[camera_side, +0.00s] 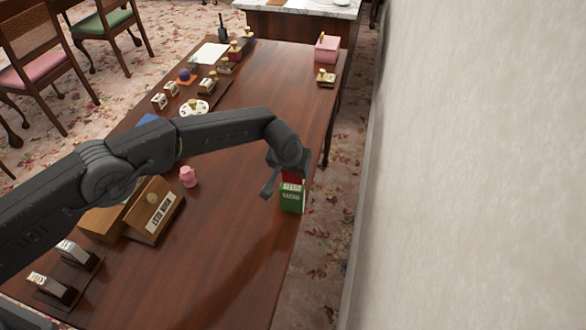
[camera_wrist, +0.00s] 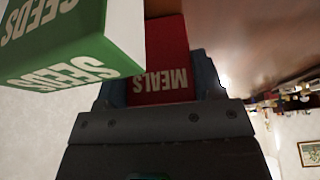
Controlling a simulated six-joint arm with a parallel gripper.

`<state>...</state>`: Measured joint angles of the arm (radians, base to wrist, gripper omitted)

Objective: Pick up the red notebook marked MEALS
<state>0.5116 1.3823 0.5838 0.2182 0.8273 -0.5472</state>
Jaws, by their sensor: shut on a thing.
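The red notebook marked MEALS (camera_wrist: 168,48) is between the two fingers of my gripper (camera_wrist: 162,88) in the wrist view. My gripper is shut on it. In the side view my gripper (camera_side: 280,182) is at the right edge of the table, with a little of the red notebook (camera_side: 293,178) showing beside it. A green and white block marked SEEDS (camera_wrist: 75,62) is right beside the notebook in the wrist view. In the side view this green block (camera_side: 291,198) shows just below the red. I cannot tell whether the notebook is clear of the table.
The wooden table (camera_side: 235,225) has free room in front and to the left of my gripper. A wooden box (camera_side: 152,212) and a small pink object (camera_side: 188,176) are at left. Several stamps and a pink box (camera_side: 327,48) are farther back. A wall (camera_side: 480,180) is at right.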

